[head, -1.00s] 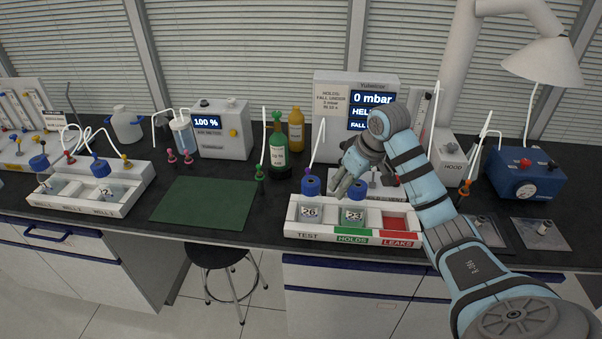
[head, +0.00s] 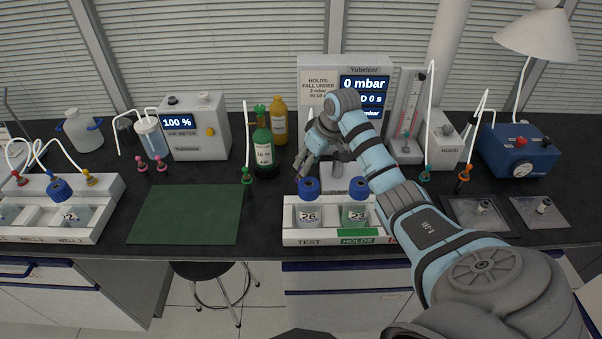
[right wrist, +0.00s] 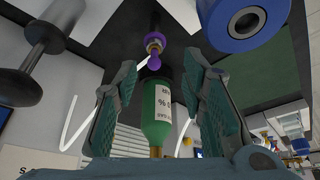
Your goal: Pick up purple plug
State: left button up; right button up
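The purple plug (right wrist: 155,55) shows in the right wrist view, beyond and between the spread fingers, with a brass-coloured collar and a white tube at it. In the head view only a small purple bit of it shows (head: 299,178), just behind the blue cap of the bottle marked 26 (head: 308,215). My right gripper (head: 303,170) is over the back of the white rack, close to the plug. It also shows in the right wrist view (right wrist: 160,85), open and empty. My left gripper is in no view.
The bottle marked 26 stands in the TEST slot of the white rack (head: 292,233); bottle 23 (head: 355,214) is in the HOLDS slot. Behind are a green bottle (head: 264,150), a yellow bottle (head: 279,122) and the pressure device (head: 319,80). The green mat (head: 187,214) is bare.

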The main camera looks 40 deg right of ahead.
jog(key=x, duration=0.4)
jog(key=w+x, duration=0.1)
jog(key=x, duration=0.2)
jog(key=shift+w+d+r+b, duration=0.1)
jog(key=shift+w+d+b, duration=0.05)
jog(key=shift+d+b, duration=0.25)
jog(key=shift+s+r, duration=0.15)
jog(key=shift+s, duration=0.05)
jog(key=shift+c, duration=1)
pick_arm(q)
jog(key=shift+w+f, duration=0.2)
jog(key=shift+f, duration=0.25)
pick_arm(e)
jog(key=shift+a, duration=0.1)
grip_shut()
